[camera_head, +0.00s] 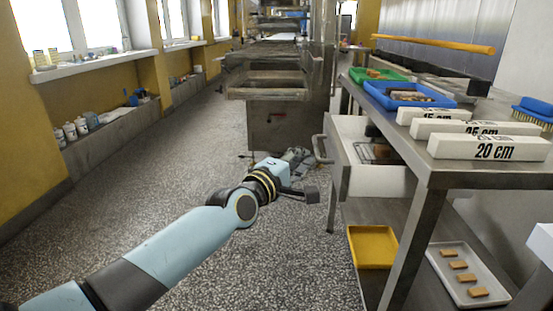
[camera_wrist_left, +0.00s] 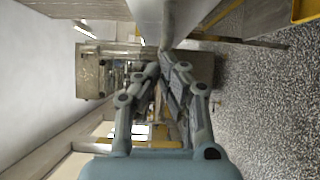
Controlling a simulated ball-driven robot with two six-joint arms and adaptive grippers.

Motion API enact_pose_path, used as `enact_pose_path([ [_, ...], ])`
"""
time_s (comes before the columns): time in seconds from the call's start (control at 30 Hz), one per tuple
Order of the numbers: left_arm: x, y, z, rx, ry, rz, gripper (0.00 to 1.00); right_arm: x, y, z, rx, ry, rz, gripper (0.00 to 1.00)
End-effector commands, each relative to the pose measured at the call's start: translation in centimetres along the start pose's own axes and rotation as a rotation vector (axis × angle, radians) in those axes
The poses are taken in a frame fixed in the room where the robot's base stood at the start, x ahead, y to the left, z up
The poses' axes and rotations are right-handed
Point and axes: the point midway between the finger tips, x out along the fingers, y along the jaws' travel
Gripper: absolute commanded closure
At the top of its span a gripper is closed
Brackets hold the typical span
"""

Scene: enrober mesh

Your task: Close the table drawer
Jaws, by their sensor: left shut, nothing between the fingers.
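The table drawer (camera_head: 337,165) is pulled out from the steel table (camera_head: 425,170), toward the left in the head view. Its pale box is partly visible and holds a small wire rack (camera_head: 375,152). A curved handle (camera_head: 318,149) sits on its front. My left gripper (camera_head: 300,158) is just left of the drawer front, near the handle. In the left wrist view its fingers (camera_wrist_left: 167,72) are together and empty, close to a grey metal edge at the top. I cannot tell whether they touch it. My right gripper is not in view.
On the tabletop are a blue tray (camera_head: 410,95), a green tray (camera_head: 375,75) and white length-marked blocks (camera_head: 488,147). A yellow tray (camera_head: 372,246) and a white tray (camera_head: 467,275) lie on the lower shelf. A metal machine (camera_head: 285,110) stands behind. The speckled floor at left is clear.

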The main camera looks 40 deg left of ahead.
Motion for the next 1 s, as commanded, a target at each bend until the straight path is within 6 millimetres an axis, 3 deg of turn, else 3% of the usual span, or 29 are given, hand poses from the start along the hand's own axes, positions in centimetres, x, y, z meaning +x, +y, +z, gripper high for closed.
enact_pose_path([
  [0.2, 3.0, -0.2, 4.7, -0.004, -0.001, 0.0, 1.0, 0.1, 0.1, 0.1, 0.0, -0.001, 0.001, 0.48],
  [0.5, 5.7, -0.3, 8.9, 0.0, 0.0, 0.001, 1.0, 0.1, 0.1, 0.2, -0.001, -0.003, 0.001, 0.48],
  [1.0, 6.7, -0.4, 10.5, 0.0, -0.001, 0.0, 1.0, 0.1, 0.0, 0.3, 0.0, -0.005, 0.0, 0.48],
])
